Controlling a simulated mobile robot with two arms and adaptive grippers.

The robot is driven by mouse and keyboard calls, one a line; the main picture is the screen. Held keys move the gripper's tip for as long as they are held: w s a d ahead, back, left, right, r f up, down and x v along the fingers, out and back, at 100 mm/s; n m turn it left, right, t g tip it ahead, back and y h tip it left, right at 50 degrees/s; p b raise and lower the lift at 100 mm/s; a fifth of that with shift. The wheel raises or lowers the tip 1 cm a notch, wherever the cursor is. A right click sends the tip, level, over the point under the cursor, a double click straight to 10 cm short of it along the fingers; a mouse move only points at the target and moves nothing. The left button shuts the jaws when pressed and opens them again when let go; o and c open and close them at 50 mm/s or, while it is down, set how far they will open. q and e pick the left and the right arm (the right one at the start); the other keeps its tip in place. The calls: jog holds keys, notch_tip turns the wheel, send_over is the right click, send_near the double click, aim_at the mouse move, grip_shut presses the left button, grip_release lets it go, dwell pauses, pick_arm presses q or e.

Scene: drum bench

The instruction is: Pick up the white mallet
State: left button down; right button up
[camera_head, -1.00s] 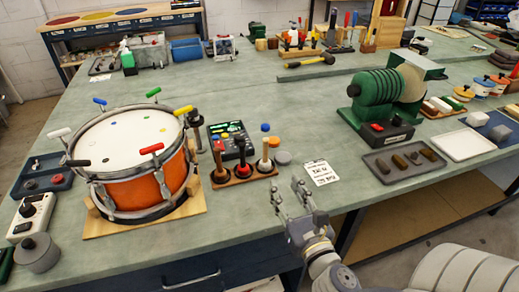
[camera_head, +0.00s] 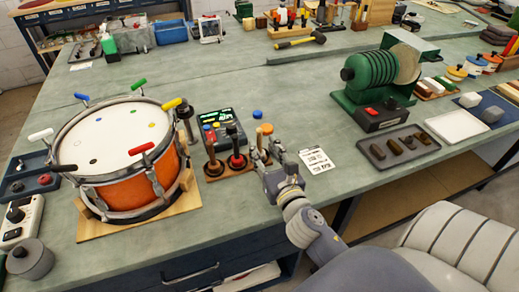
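A wooden rack (camera_head: 213,170) near the front edge of the bench holds three upright mallets. My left gripper is out of view.
An orange drum (camera_head: 130,185) with coloured key handles stands left of the rack. A printed card (camera_head: 316,160) lies to the right, and a green machine (camera_head: 375,85) stands farther right. The bench middle is clear.

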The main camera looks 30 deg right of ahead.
aim_at(260, 143)
jog(key=x, duration=0.4)
jog(key=shift+a, duration=0.1)
grip_shut()
jog(key=shift+s, duration=0.1)
jog(key=shift+r+p, duration=0.1)
jog(key=shift+p, duration=0.2)
